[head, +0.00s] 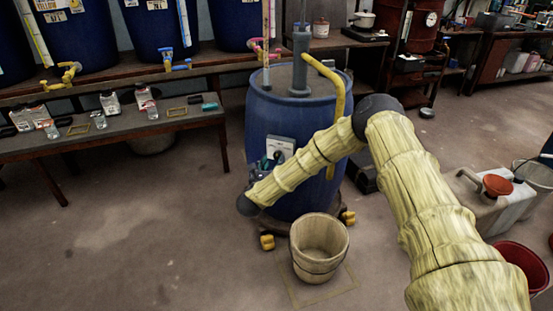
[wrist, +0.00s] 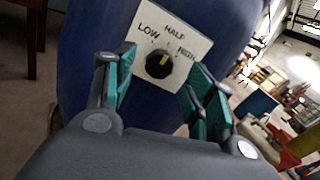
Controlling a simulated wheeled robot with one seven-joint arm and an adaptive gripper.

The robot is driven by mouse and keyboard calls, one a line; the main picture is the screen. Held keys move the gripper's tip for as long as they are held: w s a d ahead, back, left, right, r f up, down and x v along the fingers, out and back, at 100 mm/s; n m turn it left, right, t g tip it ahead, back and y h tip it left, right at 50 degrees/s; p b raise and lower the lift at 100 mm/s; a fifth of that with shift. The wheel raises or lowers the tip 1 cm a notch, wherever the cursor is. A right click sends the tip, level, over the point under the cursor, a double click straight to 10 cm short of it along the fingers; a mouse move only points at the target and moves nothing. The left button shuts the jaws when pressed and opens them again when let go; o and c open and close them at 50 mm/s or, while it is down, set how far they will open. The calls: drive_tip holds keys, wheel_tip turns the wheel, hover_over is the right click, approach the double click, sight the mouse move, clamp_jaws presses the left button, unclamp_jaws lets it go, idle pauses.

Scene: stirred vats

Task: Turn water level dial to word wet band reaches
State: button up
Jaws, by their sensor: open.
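The water level dial (wrist: 158,65) is a round black knob with a yellow mark on a white plate (wrist: 140,40) lettered LOW, HALF and HIGH. In the wrist view its mark points up, roughly toward HALF. The plate (head: 281,147) is fixed to the front of a blue vat (head: 300,118). My gripper (wrist: 157,72) is open, its teal fingers on either side of the dial in the picture; I cannot tell whether they touch it. In the head view my gripper (head: 267,166) is at the plate's lower left. I cannot make out a wet band.
A wooden bucket (head: 319,245) stands on the floor before the vat. A yellow pipe (head: 338,92) hangs down the vat's right side. A bench (head: 130,128) with jars and small items stands left. The left floor is clear.

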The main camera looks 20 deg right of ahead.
sight(277, 157)
drive_tip(key=shift+x, duration=2.15)
drive_tip(key=c, duration=1)
